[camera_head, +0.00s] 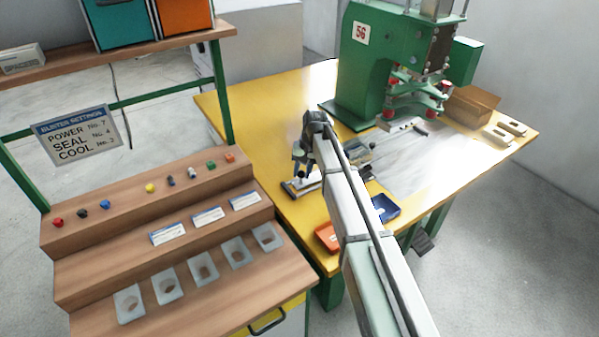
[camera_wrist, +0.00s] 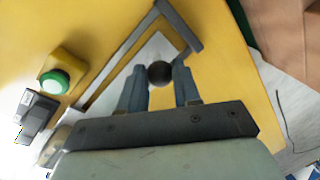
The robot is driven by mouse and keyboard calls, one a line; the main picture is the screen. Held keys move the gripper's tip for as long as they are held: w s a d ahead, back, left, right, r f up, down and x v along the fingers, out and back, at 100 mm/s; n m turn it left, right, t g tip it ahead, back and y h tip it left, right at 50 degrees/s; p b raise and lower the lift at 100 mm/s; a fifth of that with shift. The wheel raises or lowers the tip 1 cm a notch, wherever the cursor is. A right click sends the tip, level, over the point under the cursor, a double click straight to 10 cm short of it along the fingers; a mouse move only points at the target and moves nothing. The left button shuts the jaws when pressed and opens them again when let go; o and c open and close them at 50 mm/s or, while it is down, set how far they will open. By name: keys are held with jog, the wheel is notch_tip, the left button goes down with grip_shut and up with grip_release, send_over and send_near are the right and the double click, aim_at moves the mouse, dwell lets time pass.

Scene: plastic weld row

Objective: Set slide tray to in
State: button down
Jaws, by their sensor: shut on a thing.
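My gripper (camera_wrist: 159,75) has its two fingers on either side of a dark round knob (camera_wrist: 160,71) and is shut on it. The knob stands over a pale flat plate, the slide tray (camera_wrist: 152,49), which lies between dark rails (camera_wrist: 125,45) with a dark bar at the end. In the head view my gripper (camera_head: 303,168) is low over the yellow table's left part. The light end of the slide tray (camera_head: 303,185) shows beneath it. My arm hides much of the slide there. The green press (camera_head: 358,78) stands further back.
A green button (camera_wrist: 54,82) on a yellow box and a dark device (camera_wrist: 37,113) are beside the slide. A red tray (camera_head: 327,237) and a blue tray (camera_head: 384,208) lie near the table's front edge. A wooden stepped bench (camera_head: 170,215) stands left.

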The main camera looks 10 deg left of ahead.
jog(key=w+d, duration=0.8)
jog(key=shift+w+d, duration=0.2)
jog(key=shift+w, duration=0.15)
jog(key=c, duration=0.8)
grip_release()
jog(key=shift+s, duration=0.1)
jog(key=shift+r, duration=0.1)
notch_tip(320, 180, up, 14)
jog(key=d, duration=0.2)
jog(key=shift+w+d+f, duration=0.25)
jog(key=shift+d, duration=0.05)
jog(key=shift+a, duration=0.1)
